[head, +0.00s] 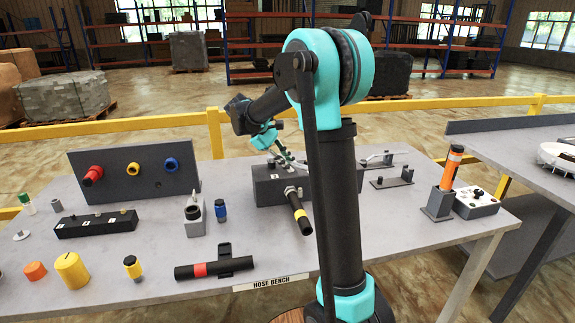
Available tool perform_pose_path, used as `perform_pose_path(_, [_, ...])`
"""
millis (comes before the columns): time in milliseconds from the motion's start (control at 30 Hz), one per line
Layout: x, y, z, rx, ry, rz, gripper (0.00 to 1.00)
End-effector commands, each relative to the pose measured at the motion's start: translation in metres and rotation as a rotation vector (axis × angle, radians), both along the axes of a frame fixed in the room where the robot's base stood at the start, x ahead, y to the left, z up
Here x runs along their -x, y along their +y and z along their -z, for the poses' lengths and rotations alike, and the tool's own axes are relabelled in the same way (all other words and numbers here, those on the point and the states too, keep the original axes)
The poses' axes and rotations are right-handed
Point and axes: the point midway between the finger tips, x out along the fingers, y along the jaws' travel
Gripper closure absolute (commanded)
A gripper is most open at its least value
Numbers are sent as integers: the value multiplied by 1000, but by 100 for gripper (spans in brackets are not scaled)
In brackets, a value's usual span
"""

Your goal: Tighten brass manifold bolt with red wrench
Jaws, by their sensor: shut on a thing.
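No red wrench can be clearly picked out. The brass manifold bolt cannot be told for certain; the top of the dark block is partly hidden by my gripper and arm. Silver wrench-like tools (380,160) lie to the right, partly behind my arm.
A yellow rail (100,127) runs behind.

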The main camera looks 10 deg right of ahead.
Motion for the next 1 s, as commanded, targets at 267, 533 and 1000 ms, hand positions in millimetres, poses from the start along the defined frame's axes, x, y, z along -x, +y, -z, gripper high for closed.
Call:
perform_pose_path(267, [-4, -4, 0, -1, 1, -88, 100])
perform_pose_path(533, [-9, -7, 0, 0, 1, -172, 100])
perform_pose_path(1000, [-15, -10, 0, 1, 1, -257, 100])
